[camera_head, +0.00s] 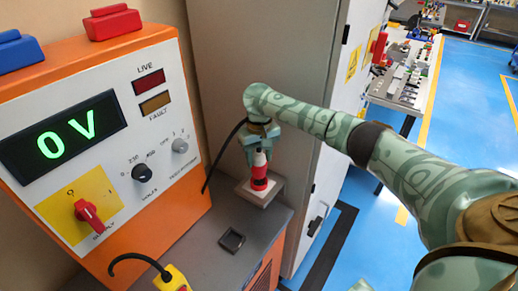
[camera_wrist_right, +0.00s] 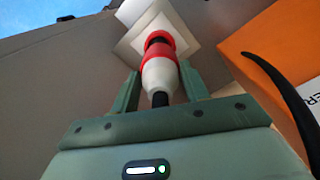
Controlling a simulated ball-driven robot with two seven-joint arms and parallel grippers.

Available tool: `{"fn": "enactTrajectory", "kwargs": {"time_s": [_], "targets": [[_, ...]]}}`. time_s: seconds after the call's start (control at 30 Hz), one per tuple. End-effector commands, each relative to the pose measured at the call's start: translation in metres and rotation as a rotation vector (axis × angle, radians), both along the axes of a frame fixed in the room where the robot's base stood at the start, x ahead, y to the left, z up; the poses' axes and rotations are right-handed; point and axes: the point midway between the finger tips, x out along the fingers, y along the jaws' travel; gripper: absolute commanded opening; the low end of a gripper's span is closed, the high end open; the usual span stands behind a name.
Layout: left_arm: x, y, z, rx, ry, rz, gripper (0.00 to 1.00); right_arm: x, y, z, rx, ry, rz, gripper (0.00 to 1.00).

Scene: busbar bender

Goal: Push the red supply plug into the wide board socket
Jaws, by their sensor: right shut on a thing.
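The plug (camera_head: 260,168), white at the back with a red front and a dark band, stands upright under my right gripper (camera_head: 262,136) in the head view. In the right wrist view, the plug (camera_wrist_right: 160,75) is between the two fingers of my right gripper (camera_wrist_right: 160,84), which is shut on it. The plug's red end is at a pale square socket block (camera_head: 266,194), which also shows in the right wrist view (camera_wrist_right: 131,14). Red and dark parts overlap there, so I cannot tell how deep the plug sits. My left gripper is out of view.
An orange panel (camera_head: 185,222) with a display reading 0 V (camera_head: 66,137) and a red supply switch (camera_head: 89,215) stands at left. A black cable (camera_head: 216,160) runs beside the plug. A black square fitting (camera_head: 232,240) and a yellow connector (camera_head: 172,279) are nearer the front.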

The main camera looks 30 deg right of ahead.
Motion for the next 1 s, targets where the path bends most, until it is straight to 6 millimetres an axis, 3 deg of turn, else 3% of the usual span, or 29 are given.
{"fn": "enactTrajectory", "kwargs": {"time_s": [0.3,1.0], "targets": [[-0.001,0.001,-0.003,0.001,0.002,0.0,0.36,0.0,0.0,-0.016,0.0,-0.001,0.0,0.18],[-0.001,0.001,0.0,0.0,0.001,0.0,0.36,0.0,0.0,-0.015,-0.001,-0.001,0.001,0.18]]}}
